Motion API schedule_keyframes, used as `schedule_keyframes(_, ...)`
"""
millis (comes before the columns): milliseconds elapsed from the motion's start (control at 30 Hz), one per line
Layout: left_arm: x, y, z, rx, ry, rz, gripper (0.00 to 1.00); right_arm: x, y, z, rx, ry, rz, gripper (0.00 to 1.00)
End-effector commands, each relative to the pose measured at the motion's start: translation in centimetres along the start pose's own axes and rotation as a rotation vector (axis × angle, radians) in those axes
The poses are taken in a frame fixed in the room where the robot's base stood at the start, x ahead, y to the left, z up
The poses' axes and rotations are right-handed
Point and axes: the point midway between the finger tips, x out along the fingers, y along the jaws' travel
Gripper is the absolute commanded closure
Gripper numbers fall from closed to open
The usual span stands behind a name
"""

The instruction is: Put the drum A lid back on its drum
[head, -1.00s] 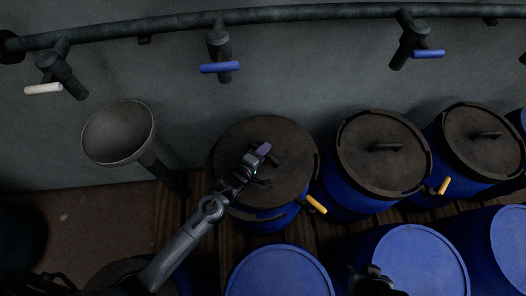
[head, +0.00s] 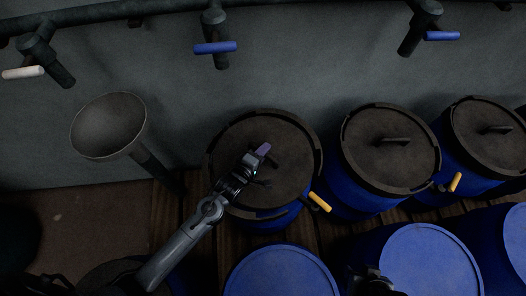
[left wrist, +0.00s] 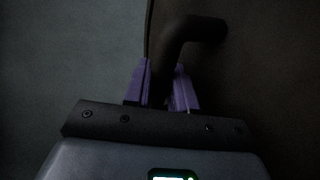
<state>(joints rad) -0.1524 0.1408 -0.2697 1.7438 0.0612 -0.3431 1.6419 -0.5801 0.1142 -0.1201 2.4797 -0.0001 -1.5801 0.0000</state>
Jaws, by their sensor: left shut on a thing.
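The dark round lid (head: 240,150) lies on the left blue drum (head: 262,222), inside the drum's dark rim as far as I can see. My left gripper (head: 262,153) is over the lid and shut on its bar handle. In the left wrist view the purple fingers (left wrist: 163,88) are on both sides of the dark bent handle (left wrist: 190,28). The arm hides part of the lid's lower left edge. My right gripper (head: 372,282) shows only as a dark shape at the bottom edge; its jaws cannot be made out.
Two more lidded drums (head: 365,160) (head: 480,125) stand to the right. Blue-topped drums (head: 280,275) (head: 430,260) stand in front. A grey funnel (head: 108,125) is at the left. A pipe with taps (head: 215,47) runs along the wall. A yellow handle (head: 319,202) sticks out beside the left drum.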

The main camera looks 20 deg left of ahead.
Motion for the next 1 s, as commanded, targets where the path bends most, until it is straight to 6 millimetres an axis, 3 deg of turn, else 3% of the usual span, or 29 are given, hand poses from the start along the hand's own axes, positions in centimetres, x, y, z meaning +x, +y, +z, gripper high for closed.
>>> schedule_keyframes(867,0.4,-1.0,0.0,0.000,0.001,0.003,1.00,0.5,0.2,0.2,-0.009,-0.001,0.007,0.57)
schedule_keyframes(900,0.4,-0.9,0.0,0.001,0.001,0.004,0.69,0.5,0.2,0.2,-0.009,-0.001,0.007,0.57)
schedule_keyframes(1000,0.4,-1.0,0.0,0.000,0.001,0.003,0.53,0.5,0.2,0.2,-0.007,0.000,0.006,0.57)
